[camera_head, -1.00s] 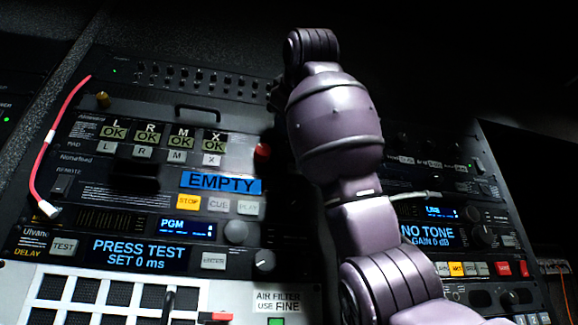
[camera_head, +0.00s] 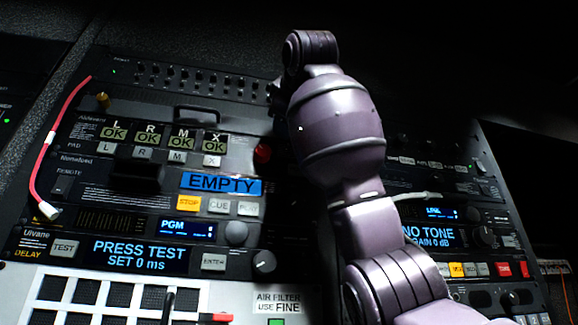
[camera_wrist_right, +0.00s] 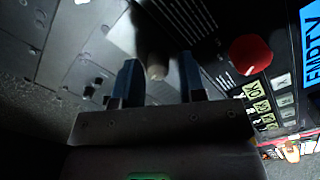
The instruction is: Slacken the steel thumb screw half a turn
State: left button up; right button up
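My right arm rises through the middle of the head view, and its gripper (camera_head: 276,93) is mostly hidden behind the wrist there. In the right wrist view the two dark blue fingers of that gripper (camera_wrist_right: 159,64) are apart. A dull, greyish round post, which looks like the steel thumb screw (camera_wrist_right: 156,71), stands between them. A gap shows on its right side; whether the left finger touches it I cannot tell. The arm hides this screw in the head view. My left gripper is not in view.
A red knob (camera_head: 262,154) sticks out just left of the arm; it also shows in the right wrist view (camera_wrist_right: 249,54). A brass-coloured screw (camera_head: 103,100) sits at the rack's upper left. A red cable (camera_head: 42,160) hangs at the left edge.

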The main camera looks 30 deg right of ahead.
jog(key=shift+o, duration=0.6)
jog(key=shift+s, duration=0.1)
jog(key=b+v, duration=0.3)
jog(key=v, duration=0.7)
jog(key=shift+s, duration=0.3)
jog(key=shift+a, duration=0.1)
